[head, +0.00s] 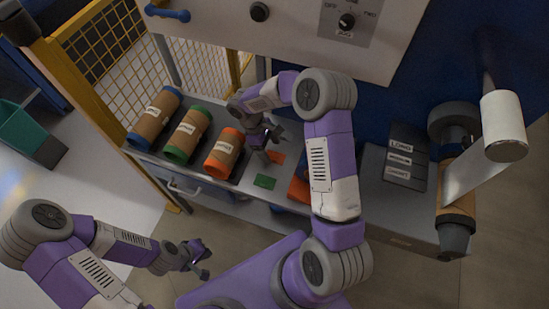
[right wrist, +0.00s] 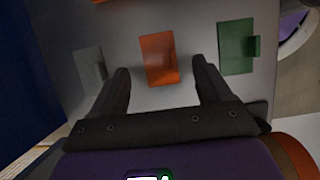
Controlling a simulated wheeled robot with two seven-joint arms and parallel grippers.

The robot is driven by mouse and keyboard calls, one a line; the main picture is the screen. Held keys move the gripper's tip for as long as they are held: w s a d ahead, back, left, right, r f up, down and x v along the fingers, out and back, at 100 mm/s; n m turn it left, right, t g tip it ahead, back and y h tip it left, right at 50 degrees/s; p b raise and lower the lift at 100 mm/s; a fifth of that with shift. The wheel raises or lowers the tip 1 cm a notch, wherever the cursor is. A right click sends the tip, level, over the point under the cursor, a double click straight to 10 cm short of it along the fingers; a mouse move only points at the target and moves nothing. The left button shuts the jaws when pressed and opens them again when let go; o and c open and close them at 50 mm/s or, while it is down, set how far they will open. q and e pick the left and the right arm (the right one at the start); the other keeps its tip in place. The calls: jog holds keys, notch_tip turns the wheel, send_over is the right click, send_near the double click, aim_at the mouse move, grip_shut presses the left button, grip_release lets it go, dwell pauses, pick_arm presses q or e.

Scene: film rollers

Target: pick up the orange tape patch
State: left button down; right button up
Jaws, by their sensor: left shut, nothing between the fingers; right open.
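The orange tape patch (head: 276,157) lies flat on the grey bench top, just right of my right gripper in the head view. In the right wrist view the orange patch (right wrist: 160,58) shows between and beyond the two fingers. My right gripper (right wrist: 162,85) is open and empty, pointing down at the bench; in the head view its fingers (head: 266,146) are above the bench beside the patch. I cannot tell the exact height of the fingertips. My left gripper (head: 204,261) is shut and empty, off to the lower left, away from the bench.
A green patch (head: 264,182) lies near the orange one; a pale patch (right wrist: 90,65) lies on the other side. A film roll (head: 457,185) and label plate (head: 398,160) are at right.

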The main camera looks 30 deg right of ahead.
aim_at(275, 156)
jog(key=shift+x, duration=1.1)
jog(key=c, duration=0.9)
